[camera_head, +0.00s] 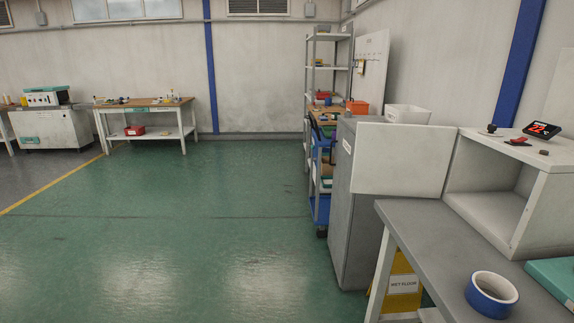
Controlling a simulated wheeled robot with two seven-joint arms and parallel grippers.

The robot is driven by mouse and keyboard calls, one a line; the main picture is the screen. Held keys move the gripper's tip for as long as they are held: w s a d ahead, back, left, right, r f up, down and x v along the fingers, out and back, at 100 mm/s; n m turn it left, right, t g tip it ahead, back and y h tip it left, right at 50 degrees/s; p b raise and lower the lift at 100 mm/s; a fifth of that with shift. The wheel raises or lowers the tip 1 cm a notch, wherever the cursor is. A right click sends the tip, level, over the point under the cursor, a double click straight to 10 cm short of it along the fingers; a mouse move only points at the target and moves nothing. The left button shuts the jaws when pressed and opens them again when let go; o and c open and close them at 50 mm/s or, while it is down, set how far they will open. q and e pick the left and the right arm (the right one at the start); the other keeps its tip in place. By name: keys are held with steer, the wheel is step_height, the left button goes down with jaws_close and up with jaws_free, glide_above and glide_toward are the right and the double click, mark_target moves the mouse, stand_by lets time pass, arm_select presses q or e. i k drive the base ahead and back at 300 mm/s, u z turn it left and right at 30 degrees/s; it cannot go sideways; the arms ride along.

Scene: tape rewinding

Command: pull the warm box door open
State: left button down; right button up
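The warm box (556,200) is a white open-fronted box on the grey workbench (425,232) at the right. Its inside shows and looks empty from here. The door (402,160), a flat white panel, stands swung out to the left of the box opening, along its left edge. No handle shows on the side of the door I see. Neither my left nor my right gripper is in view.
A blue tape roll (491,294) lies on the bench below the box. A grey cabinet (347,215) stands behind the door, with a yellow wet floor sign (402,285) under the bench. Green floor is clear at left.

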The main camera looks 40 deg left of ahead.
mark_target(390, 159)
steer(key=z, duration=0.45)
steer(key=k, duration=0.1)
steer(key=u, duration=1.3)
steer(key=i, duration=1.3)
steer(key=z, duration=0.9)
